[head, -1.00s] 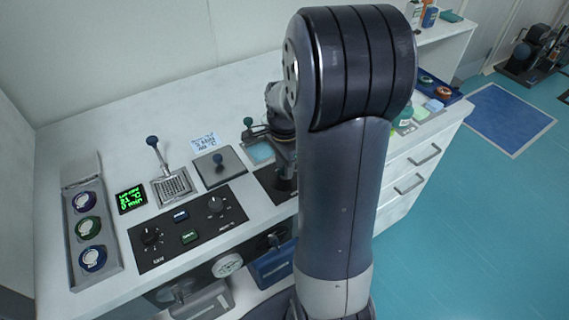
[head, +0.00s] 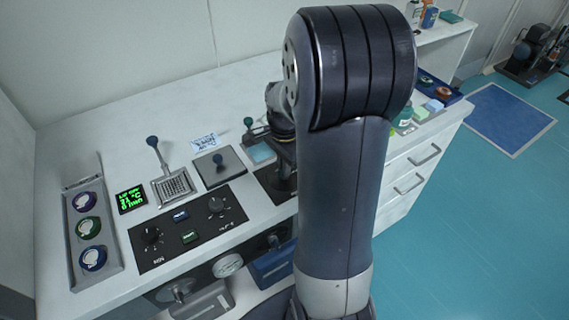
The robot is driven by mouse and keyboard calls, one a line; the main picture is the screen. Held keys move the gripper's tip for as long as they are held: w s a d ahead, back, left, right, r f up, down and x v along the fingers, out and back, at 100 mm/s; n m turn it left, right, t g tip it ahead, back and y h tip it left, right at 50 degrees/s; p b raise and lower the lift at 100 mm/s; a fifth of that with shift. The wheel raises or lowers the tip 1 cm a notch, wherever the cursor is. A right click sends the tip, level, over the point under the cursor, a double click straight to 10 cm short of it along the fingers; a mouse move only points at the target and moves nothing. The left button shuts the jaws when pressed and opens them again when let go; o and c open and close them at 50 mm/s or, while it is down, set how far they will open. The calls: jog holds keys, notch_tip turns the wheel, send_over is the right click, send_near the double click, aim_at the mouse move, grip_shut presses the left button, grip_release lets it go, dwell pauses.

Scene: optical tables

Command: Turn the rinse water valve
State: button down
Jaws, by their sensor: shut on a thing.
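My gripper (head: 286,184) points down at a dark plate (head: 267,178) on the worktop, right of the control panel. It is partly hidden behind my own large arm link. It is shut on what looks like the rinse water valve on that plate. The valve's handle is covered by the jaws and arm, so its angle cannot be told.
The control panel (head: 187,230) has black knobs and two small buttons. Left of it are a green-lit display (head: 130,199) and a tray (head: 73,262) of round pieces.

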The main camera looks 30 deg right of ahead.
jog(key=n, duration=0.8)
jog(key=shift+n+p, duration=0.35)
jog(key=shift+n, duration=0.05)
jog(key=n, duration=0.4)
jog(key=shift+n, duration=2.1)
jog(key=c, duration=1.6)
grip_release()
jog(key=shift+o, duration=0.2)
